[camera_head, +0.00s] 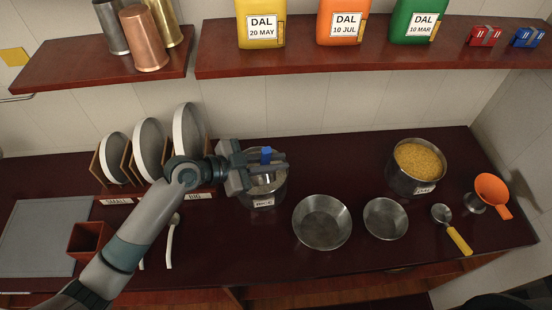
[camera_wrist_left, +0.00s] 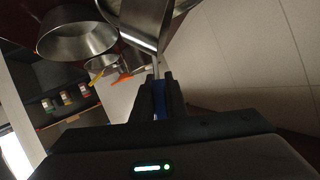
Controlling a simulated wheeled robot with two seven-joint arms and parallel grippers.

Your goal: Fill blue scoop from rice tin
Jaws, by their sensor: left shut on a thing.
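My left gripper (camera_head: 270,161) is shut on the blue handle of the blue scoop (camera_head: 266,153). In the left wrist view the blue handle (camera_wrist_left: 159,100) stands between the fingers, with metal beyond it. The rice tin (camera_head: 263,203) is a round steel tin with a white label, directly below the gripper on the dark red counter. The gripper covers part of its opening. The scoop's bowl is mostly hidden in the head view, and I cannot tell whether it holds rice. My right gripper is not in view.
Two empty steel bowls (camera_head: 322,222) (camera_head: 386,219) stand right of the tin. A plate rack (camera_head: 130,165) stands left. A shelf (camera_head: 370,61) with containers hangs above.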

